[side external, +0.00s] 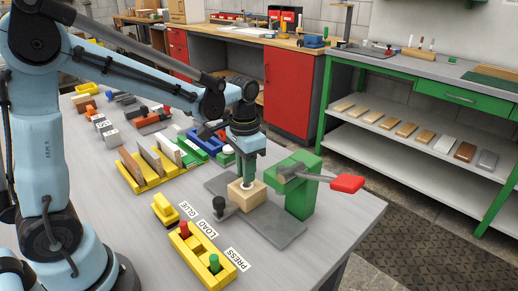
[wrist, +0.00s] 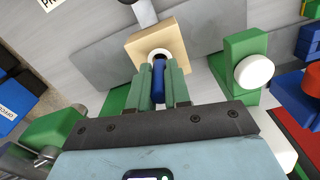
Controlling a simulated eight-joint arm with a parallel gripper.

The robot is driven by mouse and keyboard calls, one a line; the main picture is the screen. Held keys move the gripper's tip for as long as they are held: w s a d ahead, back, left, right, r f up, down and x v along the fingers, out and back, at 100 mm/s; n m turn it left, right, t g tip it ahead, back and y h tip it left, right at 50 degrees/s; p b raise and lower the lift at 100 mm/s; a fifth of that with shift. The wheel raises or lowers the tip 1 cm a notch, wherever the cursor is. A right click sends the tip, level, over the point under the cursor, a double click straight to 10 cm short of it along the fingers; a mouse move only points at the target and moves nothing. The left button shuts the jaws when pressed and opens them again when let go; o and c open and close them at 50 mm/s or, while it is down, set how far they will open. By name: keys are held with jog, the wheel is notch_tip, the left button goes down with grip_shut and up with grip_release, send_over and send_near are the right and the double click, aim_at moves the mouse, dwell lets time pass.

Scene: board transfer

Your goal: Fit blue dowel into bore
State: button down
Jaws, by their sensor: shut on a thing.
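My gripper (wrist: 159,75) is shut on the blue dowel (wrist: 158,88), which stands between its green fingers in the wrist view. The dowel's far end is at the pale-rimmed bore (wrist: 160,54) in the top of the wooden block (wrist: 147,45); I cannot tell how far it is inside. In the side view my gripper (side external: 246,172) points down right above the wooden block (side external: 247,197). The block sits on a grey plate, and the dowel is mostly hidden by the fingers there.
A green press (side external: 303,190) with a red-ended lever (side external: 347,183) stands close to the right of the block. A black-knobbed clamp (side external: 219,204) is at its left. A yellow holder (side external: 224,274) with red and green pegs stands in front. Yellow racks (side external: 150,185) with boards lie behind left.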

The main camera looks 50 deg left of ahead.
jog(key=shift+f, duration=1)
dwell(0.4)
jog(key=shift+r, duration=0.7)
jog(key=shift+f, duration=0.8)
dwell(0.9)
jog(key=c, duration=1)
grip_release()
notch_tip(320, 180, up, 12)
jog(key=shift+r, duration=0.1)
